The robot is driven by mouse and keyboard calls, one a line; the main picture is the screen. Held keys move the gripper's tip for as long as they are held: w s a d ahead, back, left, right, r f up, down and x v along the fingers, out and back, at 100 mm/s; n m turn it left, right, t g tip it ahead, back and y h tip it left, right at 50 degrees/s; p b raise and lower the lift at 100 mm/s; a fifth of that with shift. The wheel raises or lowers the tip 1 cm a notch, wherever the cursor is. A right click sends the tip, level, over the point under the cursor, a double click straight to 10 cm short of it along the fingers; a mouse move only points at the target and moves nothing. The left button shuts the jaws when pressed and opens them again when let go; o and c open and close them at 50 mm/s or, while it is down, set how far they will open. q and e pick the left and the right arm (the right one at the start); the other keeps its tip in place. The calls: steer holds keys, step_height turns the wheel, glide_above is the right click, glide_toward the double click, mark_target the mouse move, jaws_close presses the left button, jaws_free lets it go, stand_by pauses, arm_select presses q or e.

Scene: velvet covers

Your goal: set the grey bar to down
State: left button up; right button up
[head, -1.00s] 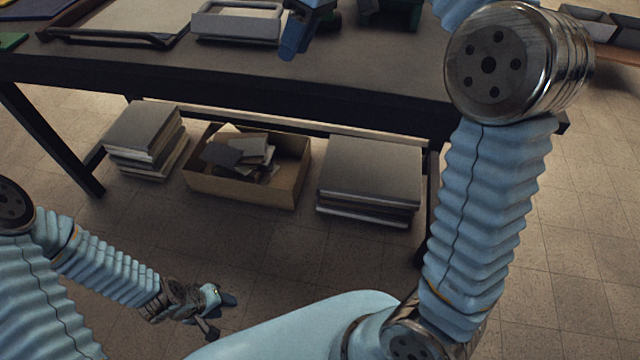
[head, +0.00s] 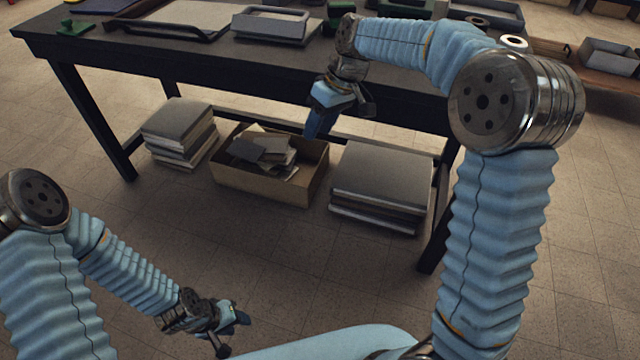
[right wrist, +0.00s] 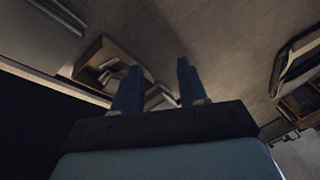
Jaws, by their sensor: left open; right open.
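My right gripper (head: 320,124) hangs in front of the table's front edge, fingers pointing down, apart from the box. In the right wrist view its two blue fingers (right wrist: 157,84) are spread with nothing gripped between them. My left gripper (head: 240,322) is low at the lower left, open, above the floor and far from the table.
Under the table are a cardboard box (head: 262,188) of scraps and two stacks of flat grey boards (head: 178,125) (head: 380,180). A paper-laden tray (head: 185,22) and a green object (head: 75,27) lie on the tabletop. The floor in front is clear.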

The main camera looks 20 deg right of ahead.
step_height(320, 180, down, 15)
steer(key=s+a+m, duration=0.1)
steer(key=s+m, duration=0.1)
stand_by(0.6)
